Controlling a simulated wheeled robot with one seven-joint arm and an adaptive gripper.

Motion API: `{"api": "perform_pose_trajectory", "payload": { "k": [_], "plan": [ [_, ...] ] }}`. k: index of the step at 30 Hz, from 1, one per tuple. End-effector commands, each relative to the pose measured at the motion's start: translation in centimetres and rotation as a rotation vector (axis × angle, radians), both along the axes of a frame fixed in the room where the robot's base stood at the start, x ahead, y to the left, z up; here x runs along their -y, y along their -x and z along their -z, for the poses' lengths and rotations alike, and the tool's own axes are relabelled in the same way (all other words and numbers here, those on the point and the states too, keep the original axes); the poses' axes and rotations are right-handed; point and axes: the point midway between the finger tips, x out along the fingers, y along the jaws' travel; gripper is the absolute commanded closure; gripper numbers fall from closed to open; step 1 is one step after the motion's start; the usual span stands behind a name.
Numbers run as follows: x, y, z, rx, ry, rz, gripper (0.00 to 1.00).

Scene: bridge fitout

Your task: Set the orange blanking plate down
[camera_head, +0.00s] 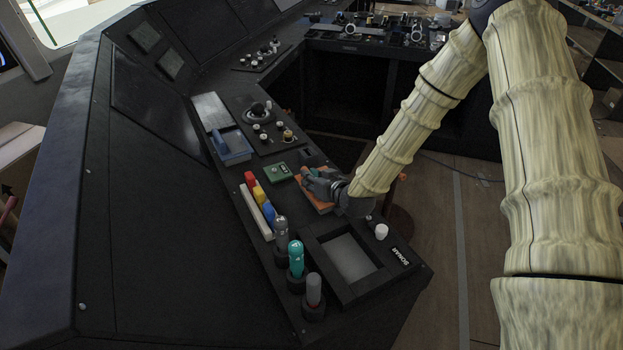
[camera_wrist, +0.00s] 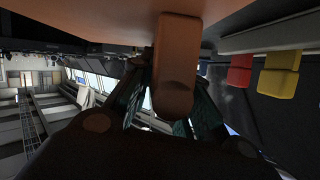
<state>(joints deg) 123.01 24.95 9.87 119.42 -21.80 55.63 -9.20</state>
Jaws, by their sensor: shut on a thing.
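The orange blanking plate (camera_head: 318,205) is at the console's right side in the head view, low over the black top or on it. Whether it touches the top cannot be told. My gripper (camera_head: 317,180) is above it and hides its middle. In the wrist view the orange plate (camera_wrist: 225,14) fills the top, and a brownish grip block (camera_wrist: 176,65) stands out from it between the fingers of my gripper (camera_wrist: 174,95). The gripper is shut on the plate by this block.
A green panel (camera_head: 278,172) lies just left of the plate. Red, yellow and blue switches (camera_head: 259,194) and a teal-topped lever (camera_head: 296,260) stand nearby. A framed recess (camera_head: 348,258) and a white knob (camera_head: 381,231) are in front. A blue tray (camera_head: 236,157) sits further back.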

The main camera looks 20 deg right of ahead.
Motion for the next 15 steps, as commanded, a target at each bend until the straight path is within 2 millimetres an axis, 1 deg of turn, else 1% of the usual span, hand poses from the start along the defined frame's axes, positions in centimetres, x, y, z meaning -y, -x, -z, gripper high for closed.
{"api": "perform_pose_trajectory", "payload": {
  "k": [1, 4, 15],
  "plan": [
    [0.01, 0.01, 0.02, 0.0, 0.0, 0.0, 0.78],
    [0.0, 0.01, 0.01, 0.0, 0.0, 0.0, 0.6],
    [0.06, 0.2, -0.06, 0.0, 0.0, 0.0, 0.6]
  ]
}}
